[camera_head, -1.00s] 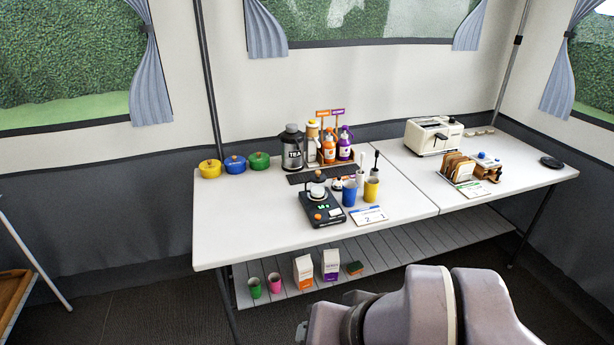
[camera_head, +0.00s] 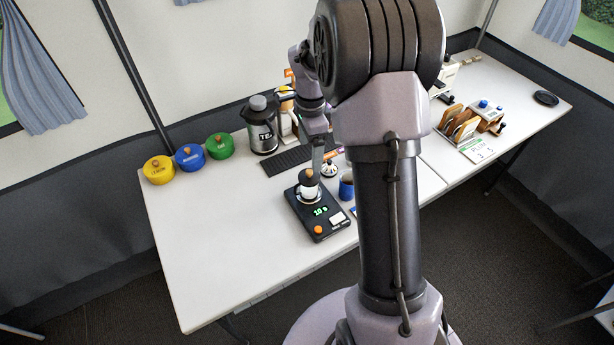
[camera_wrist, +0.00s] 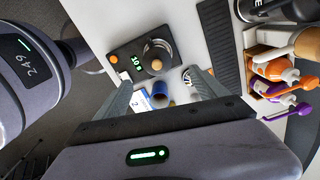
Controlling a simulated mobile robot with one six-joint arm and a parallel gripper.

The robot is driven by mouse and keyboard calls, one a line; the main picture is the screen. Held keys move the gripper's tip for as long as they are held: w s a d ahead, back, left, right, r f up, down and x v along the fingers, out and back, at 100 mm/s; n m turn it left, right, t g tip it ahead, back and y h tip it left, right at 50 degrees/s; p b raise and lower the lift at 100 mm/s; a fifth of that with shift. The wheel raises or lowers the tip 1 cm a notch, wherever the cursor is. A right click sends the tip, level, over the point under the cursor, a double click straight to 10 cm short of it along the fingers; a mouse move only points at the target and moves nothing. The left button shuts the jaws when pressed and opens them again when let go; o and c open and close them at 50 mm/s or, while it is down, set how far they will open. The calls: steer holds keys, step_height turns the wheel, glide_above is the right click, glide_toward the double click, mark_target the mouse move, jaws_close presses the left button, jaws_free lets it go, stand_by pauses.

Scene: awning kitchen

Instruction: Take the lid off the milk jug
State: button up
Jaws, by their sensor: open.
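In the wrist view the knob (camera_wrist: 157,64) shows from above on the scale (camera_wrist: 128,55), which reads about 10. My gripper (camera_wrist: 160,75) is open and empty, with the jug beyond and between its fingertips. In the head view one finger of my gripper (camera_head: 318,158) points down just above the knob. Whether it touches cannot be told.
A small knobbed item (camera_head: 329,169) and a blue cup (camera_head: 346,187) stand close right of the jug. Bottles (camera_wrist: 275,70) show right. The table's front left (camera_head: 215,260) is clear.

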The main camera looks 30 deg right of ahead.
mark_target(308, 171)
step_height(308, 171, down, 2)
steer(key=shift+f, duration=0.1)
steer(key=f+b, duration=0.1)
steer(key=f, duration=0.1)
steer(key=f+b, duration=0.2)
steer(key=f, duration=0.1)
steer(key=shift+s+a+f, duration=0.2)
steer(key=shift+a+f, duration=0.15)
steer(key=shift+a, duration=0.05)
steer(key=shift+r, duration=0.15)
steer(key=shift+c, duration=1.3)
steer(key=c, duration=1.2)
steer(key=shift+o, duration=0.2)
